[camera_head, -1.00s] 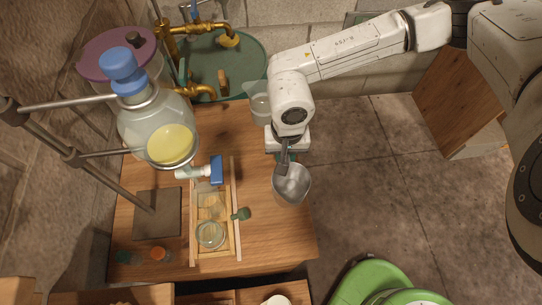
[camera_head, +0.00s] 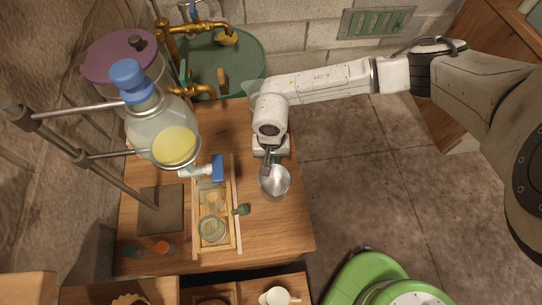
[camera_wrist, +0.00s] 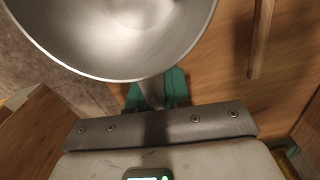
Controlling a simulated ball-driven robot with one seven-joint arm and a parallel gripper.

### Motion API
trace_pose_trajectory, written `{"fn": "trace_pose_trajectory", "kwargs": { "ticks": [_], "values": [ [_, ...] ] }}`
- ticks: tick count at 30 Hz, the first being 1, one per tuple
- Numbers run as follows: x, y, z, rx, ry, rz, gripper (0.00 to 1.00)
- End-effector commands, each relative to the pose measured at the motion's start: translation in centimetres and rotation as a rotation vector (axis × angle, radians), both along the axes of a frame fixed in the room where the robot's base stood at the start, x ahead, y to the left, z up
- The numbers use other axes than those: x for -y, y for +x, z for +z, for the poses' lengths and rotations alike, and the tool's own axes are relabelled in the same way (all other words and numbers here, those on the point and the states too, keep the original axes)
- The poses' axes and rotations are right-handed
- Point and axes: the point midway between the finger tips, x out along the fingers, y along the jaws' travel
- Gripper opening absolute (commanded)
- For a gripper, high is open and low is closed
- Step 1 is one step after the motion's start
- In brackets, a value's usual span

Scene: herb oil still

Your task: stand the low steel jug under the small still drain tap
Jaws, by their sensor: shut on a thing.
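The low steel jug (camera_head: 275,182) hangs from my gripper (camera_head: 268,159), over the right part of the wooden table. My gripper is shut on its handle. In the wrist view the jug's bowl (camera_wrist: 125,35) fills the top, and the green fingers (camera_wrist: 158,88) close around the handle. The still is a round glass flask (camera_head: 150,120) with yellow liquid and a blue stopper, clamped to a metal stand. A small tap with a white body and blue handle (camera_head: 218,168) shows below and right of the flask, left of the jug. The jug is apart from it.
A wooden rack (camera_head: 236,205) with a glass jar (camera_head: 212,230) and a green knob stands below the tap. A green basin (camera_head: 235,65) with brass taps is behind. The table's right strip looks clear.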

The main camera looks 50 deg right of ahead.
Motion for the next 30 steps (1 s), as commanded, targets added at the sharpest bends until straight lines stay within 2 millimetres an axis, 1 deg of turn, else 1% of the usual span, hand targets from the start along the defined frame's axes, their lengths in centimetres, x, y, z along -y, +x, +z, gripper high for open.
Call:
{"fn": "trace_pose_trajectory", "kwargs": {
  "ticks": [7, 8, 15, 21, 26, 30],
  "values": [
    [0.0, 0.0, -0.4, -0.001, -0.001, 0.000, 0.00],
    [0.0, 0.0, -0.3, -0.001, -0.001, -0.001, 0.21],
    [0.0, 0.0, -0.2, 0.000, 0.000, -0.001, 0.44],
    [0.0, 0.0, -0.2, 0.000, 0.000, -0.001, 0.44],
    [0.0, 0.1, 0.3, 0.001, 0.000, 0.000, 0.44],
    [0.2, 0.1, 2.0, 0.002, -0.003, 0.003, 0.44]
  ]
}}
